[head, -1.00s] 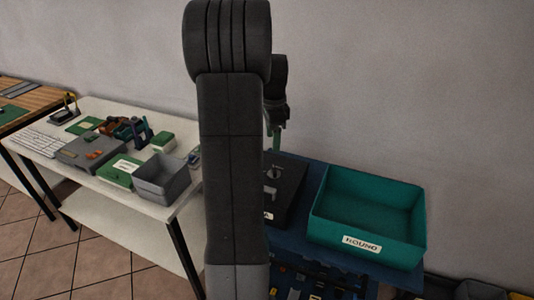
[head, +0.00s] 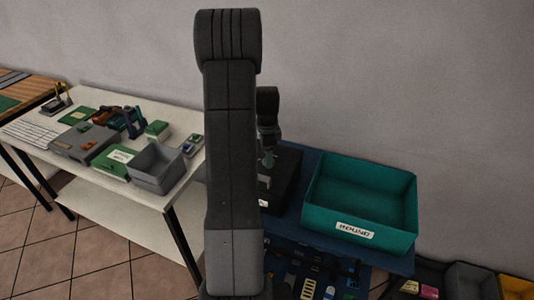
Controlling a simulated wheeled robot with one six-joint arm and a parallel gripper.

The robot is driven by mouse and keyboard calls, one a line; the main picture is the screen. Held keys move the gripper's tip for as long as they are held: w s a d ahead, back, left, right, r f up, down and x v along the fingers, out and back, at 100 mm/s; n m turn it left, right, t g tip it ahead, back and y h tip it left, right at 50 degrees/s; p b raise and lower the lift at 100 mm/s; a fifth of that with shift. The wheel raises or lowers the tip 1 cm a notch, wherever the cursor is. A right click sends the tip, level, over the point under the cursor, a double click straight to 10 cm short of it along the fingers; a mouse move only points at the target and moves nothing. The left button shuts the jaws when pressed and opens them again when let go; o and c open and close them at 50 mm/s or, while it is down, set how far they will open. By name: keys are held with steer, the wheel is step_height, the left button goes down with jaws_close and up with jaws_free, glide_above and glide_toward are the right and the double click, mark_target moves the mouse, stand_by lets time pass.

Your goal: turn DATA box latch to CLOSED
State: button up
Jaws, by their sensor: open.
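A black box (head: 287,188) sits on the blue bench behind my arm, and its left part is hidden. A pale label edge shows low on its front, too covered to read now. A small light patch shows on its top, but I cannot make out the latch or which way it is turned. My gripper (head: 268,163) points down over the box's top, with greenish fingertips. It is open, and I cannot tell whether it touches the latch.
A white table (head: 80,170) at left holds a grey bin (head: 155,168) and several small items. Several small bins are low at right.

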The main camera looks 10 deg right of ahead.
steer(key=shift+f, duration=0.25)
steer(key=c, duration=1)
steer(key=n+b, duration=0.2)
steer(key=n, duration=0.3)
steer(key=shift+s+n, duration=0.1)
steer(key=shift+n, duration=0.2)
steer(key=n+b, duration=0.1)
steer(key=n, duration=0.5)
steer(key=shift+s+d+b, duration=0.1)
steer(key=shift+b, duration=0.2)
